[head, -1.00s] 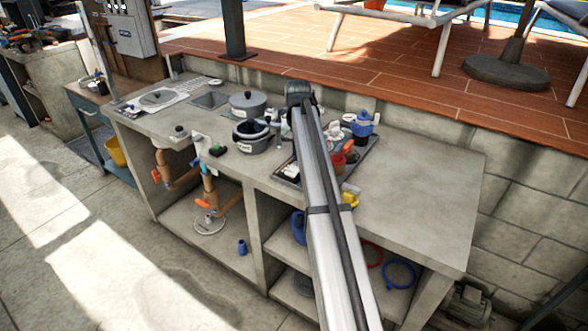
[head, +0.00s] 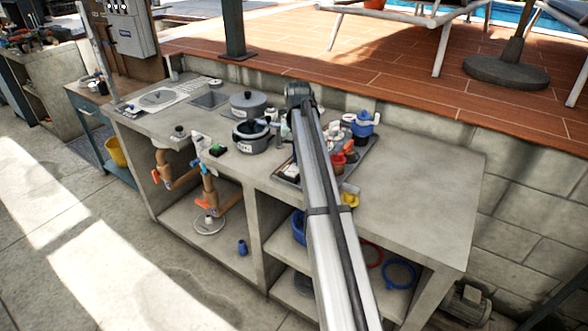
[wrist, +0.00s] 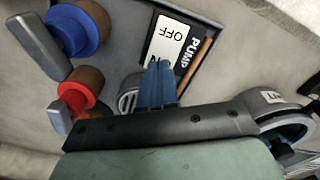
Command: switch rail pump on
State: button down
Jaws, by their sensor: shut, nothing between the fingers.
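The pump switch (wrist: 168,45) shows in the wrist view as a white plate in a black frame. It reads OFF, with PUMP printed beside it; the lettering is upside down in the picture. My gripper (wrist: 157,84) has its blue fingers shut together and empty. They overlap the switch's near end and hide part of it and its second marking. I cannot tell whether they touch it. In the head view, a small black and white piece at the tray's left side looks like the switch (head: 291,170); my arm hides my fingertips there.
A blue-knobbed valve (wrist: 82,28) and a red-knobbed one (wrist: 75,97) stand left of my fingers. A round grey fitting (wrist: 272,112) is at right. The tray (head: 368,157) is crowded. A grey pot (head: 252,137) stands left of it; the counter's right end (head: 430,185) is clear.

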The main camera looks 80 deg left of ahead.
jog(key=shift+f, duration=0.75)
dwell(0.5)
jog(key=shift+r, duration=3.55)
